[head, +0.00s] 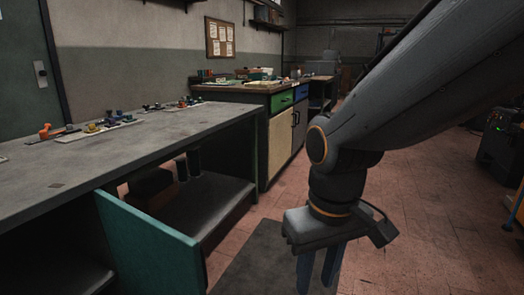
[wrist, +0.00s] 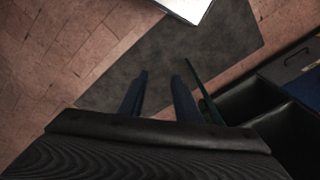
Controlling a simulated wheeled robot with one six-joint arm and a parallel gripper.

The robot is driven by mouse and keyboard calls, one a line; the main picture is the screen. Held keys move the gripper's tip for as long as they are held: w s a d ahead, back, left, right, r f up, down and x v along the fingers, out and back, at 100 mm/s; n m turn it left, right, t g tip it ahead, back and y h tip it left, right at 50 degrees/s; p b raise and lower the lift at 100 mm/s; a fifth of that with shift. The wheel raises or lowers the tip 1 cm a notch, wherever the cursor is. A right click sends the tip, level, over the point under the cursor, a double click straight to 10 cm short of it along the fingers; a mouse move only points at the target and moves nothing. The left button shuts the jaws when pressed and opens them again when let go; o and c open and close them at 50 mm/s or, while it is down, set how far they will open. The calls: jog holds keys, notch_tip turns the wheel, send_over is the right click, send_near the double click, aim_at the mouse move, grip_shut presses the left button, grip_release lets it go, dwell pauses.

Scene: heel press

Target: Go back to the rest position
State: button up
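My gripper (head: 319,278) hangs in front of the workbench, to the right of its open cabinet door, with its fingers pointing down. In the wrist view my gripper (wrist: 160,76) shows two dark blue fingers set apart, with nothing between them. It is open and empty, above a dark floor mat (wrist: 215,50). My arm comes in from the upper right in the head view and bends down at the wrist.
A teal cabinet door (head: 150,240) stands open below the grey workbench (head: 130,160), close to my gripper's left. Small coloured parts lie along the bench's back. A second bench (head: 275,135) stands farther back. The tiled floor (head: 430,215) on the right is clear.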

jog(key=s+d+r+m+p, duration=0.1)
jog(key=d+r+p, duration=0.4)
jog(key=p, duration=0.5)
jog(key=s+d+r+m+g+p, duration=0.1)
jog(key=d+r+p, duration=0.4)
jog(key=p, duration=0.6)
notch_tip(320, 180, up, 2)
jog(key=shift+s+r+m, duration=0.25)
jog(key=shift+s+m, duration=0.45)
jog(key=shift+m, duration=0.2)
